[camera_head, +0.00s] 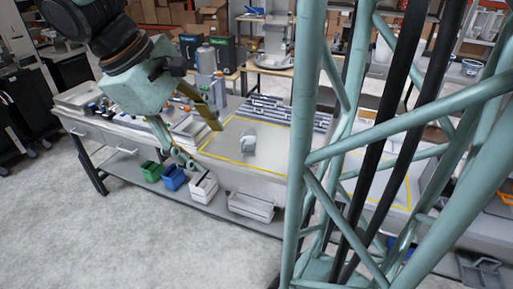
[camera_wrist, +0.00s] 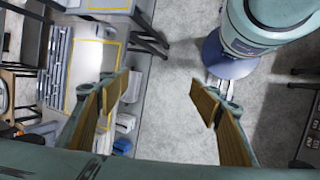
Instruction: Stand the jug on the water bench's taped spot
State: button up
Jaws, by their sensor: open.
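A small pale grey jug (camera_head: 249,144) is on a long bench (camera_head: 270,167), inside a yellow taped outline (camera_head: 222,160) in the head view. It looks upright, though it is small there. A second yellow taped outline (camera_head: 408,190) shows further right, partly hidden behind my column. I cannot tell which bench is the water bench. My gripper (camera_head: 200,138) is open and empty, left of the jug and apart from it. In the wrist view my gripper (camera_wrist: 158,98) has its fingers spread over the floor by the bench edge. I cannot make out the jug there.
Green (camera_head: 152,171), blue (camera_head: 173,178) and white (camera_head: 203,187) bins sit on the bench's lower shelf. Grey rails (camera_head: 285,112) lie along the back. Dispensers (camera_head: 207,58) stand behind. My lattice column blocks much of the right side. The floor in front is clear.

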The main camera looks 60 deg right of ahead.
jog(key=s+a+r+m+t+y, duration=0.1)
jog(key=s+a+r+t+y, duration=0.1)
jog(key=s+a, duration=0.3)
jog(key=s+a+r+m+t+y, duration=0.1)
jog(key=s+a+r+t+y, duration=0.1)
jog(key=a, duration=0.9)
jog(key=s+r+t, duration=0.1)
jog(key=s+t, duration=0.1)
jog(key=shift+s+y, duration=0.3)
jog(key=shift+s, duration=0.05)
notch_tip(320, 180, down, 9)
jog(key=b, duration=0.8)
jog(key=shift+r+b, duration=0.2)
jog(key=shift+b, duration=0.15)
dwell(0.7)
